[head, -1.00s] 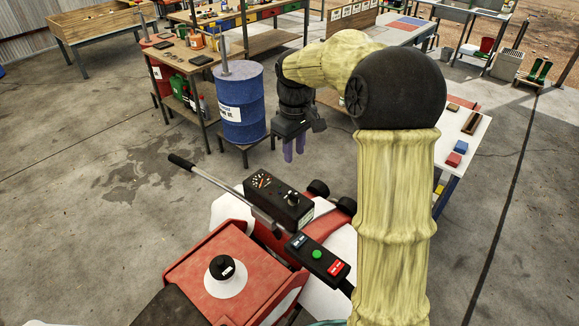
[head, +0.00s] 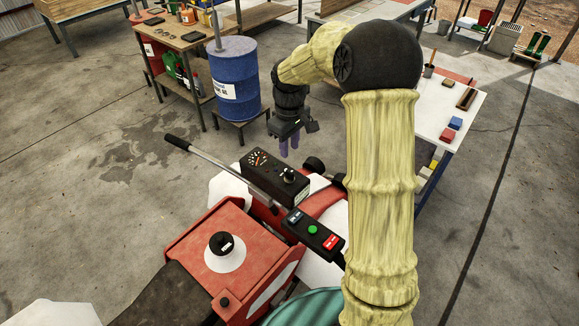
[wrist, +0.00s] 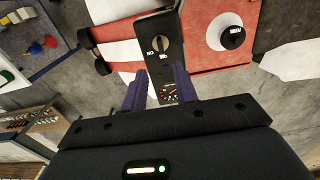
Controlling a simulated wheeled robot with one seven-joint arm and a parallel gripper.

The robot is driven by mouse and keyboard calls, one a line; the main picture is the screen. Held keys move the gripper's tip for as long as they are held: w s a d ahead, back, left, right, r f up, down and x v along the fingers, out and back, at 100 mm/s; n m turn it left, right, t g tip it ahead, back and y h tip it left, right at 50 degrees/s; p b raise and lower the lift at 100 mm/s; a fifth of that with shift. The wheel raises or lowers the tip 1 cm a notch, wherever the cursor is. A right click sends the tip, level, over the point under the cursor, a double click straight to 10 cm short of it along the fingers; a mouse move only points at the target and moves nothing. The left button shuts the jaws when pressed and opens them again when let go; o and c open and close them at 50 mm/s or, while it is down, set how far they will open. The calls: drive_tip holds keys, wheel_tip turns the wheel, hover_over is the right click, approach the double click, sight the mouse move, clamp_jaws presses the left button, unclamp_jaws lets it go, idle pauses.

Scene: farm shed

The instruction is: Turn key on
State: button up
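The key switch (head: 289,176) is a round knob on top of a black control box (head: 262,186) on the red machine. My gripper (head: 288,147) hangs fingers down behind and above the box in the head view. In the wrist view its two purple fingers (wrist: 157,80) are apart, with the box and its gauge (wrist: 170,92) showing between them. Nothing is held. The knob is beyond the fingertips, and no contact shows.
A lever with a black grip (head: 180,142) slants past the box. A panel with a green button (head: 312,229) and a red one sits nearer. A black cap (head: 221,243) stands on the red hood. A blue drum (head: 233,85) and a white table (head: 455,105) stand behind.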

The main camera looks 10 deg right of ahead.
sight(289, 171)
wheel_tip(289, 171, down, 10)
drive_tip(key=p, duration=0.2)
drive_tip(key=shift+p, duration=0.35)
clamp_jaws()
